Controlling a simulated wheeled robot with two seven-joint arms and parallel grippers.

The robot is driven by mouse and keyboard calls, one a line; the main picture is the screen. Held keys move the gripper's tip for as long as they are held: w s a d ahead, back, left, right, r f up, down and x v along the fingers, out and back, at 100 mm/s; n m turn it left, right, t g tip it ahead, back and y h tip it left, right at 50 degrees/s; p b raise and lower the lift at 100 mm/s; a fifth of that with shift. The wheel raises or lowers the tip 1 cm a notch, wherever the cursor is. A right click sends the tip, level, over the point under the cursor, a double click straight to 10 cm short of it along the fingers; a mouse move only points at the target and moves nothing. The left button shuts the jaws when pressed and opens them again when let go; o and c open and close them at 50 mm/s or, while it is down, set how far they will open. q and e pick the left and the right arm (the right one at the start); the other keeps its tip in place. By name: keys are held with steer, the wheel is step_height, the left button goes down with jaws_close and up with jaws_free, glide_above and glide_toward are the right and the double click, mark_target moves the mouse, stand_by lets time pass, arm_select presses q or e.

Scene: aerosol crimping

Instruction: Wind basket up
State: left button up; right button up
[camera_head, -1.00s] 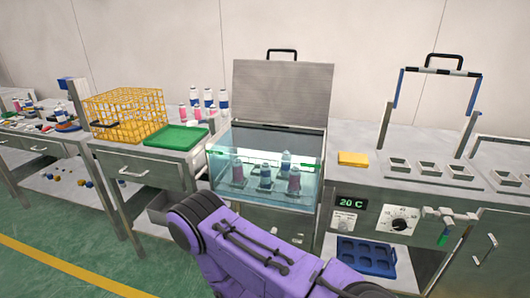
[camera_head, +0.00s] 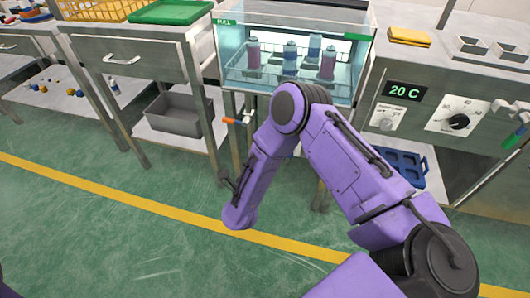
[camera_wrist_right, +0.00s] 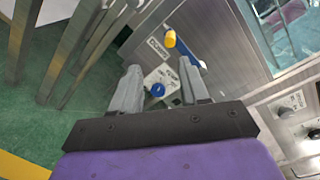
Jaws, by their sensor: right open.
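The water tank (camera_head: 232,85) holds several capped cans (camera_head: 289,57) standing low in the water. A crank with an orange handle (camera_head: 229,120) and a blue arm sticks out at the tank cabinet's left side. In the right wrist view the orange handle (camera_wrist_right: 169,38) lies beyond the fingertips, with a blue arm (camera_wrist_right: 187,53) beside it. My right gripper (camera_wrist_right: 160,68) is open and empty, pointing at the cabinet side. Its fingers are hidden in the head view. My left gripper is not in view.
A steel table with a green tray (camera_head: 172,12) and yellow wire basket (camera_head: 98,8) stands left; a grey bin (camera_head: 176,114) sits on its lower shelf. A control panel (camera_head: 420,105) reads 20 C at right. A blue knob (camera_wrist_right: 157,90) is beside a white label. Green floor is clear in front.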

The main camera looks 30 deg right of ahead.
steer(key=w+d+m, duration=0.1)
steer(key=w+d, duration=0.1)
steer(key=d, duration=0.1)
steer(key=w+d+m+h, duration=0.1)
steer(key=w+d, duration=0.1)
steer(key=w, duration=0.1)
steer(key=w+d+m+g+b, duration=0.1)
steer(key=w+d, duration=0.1)
steer(key=d, duration=0.1)
steer(key=shift+w+d+r+h, duration=0.25)
steer(key=shift+d+r+h, duration=0.1)
steer(key=shift+r+h, duration=0.05)
jaws_close()
